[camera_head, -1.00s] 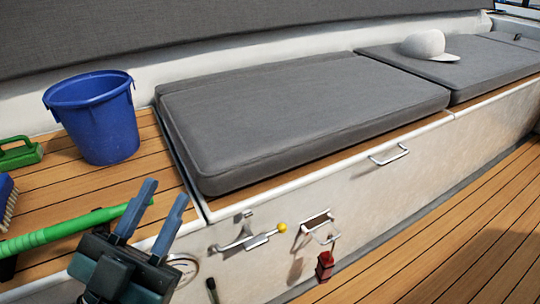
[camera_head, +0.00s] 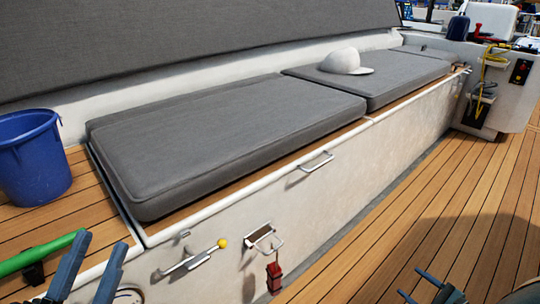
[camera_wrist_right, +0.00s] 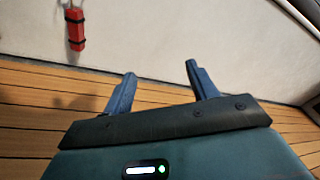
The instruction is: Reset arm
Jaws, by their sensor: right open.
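My left gripper (camera_head: 100,242) is at the lower left of the head view, its two blue fingers apart with nothing between them. It is in front of the bench's white side, close to the end of a green handle. My right gripper (camera_head: 411,284) shows at the bottom right of the head view, low over the deck. In the right wrist view its fingers (camera_wrist_right: 160,74) are spread and empty, pointing toward the white bench wall.
A blue bucket (camera_head: 34,165) and the green handle (camera_head: 38,254) are on the wooden top at left. Grey cushions (camera_head: 230,140) line the bench, with a white cap (camera_head: 345,61). A yellow-knobbed lever (camera_head: 203,256) and red object (camera_head: 274,278) are on the bench wall. Deck (camera_head: 450,205) is clear.

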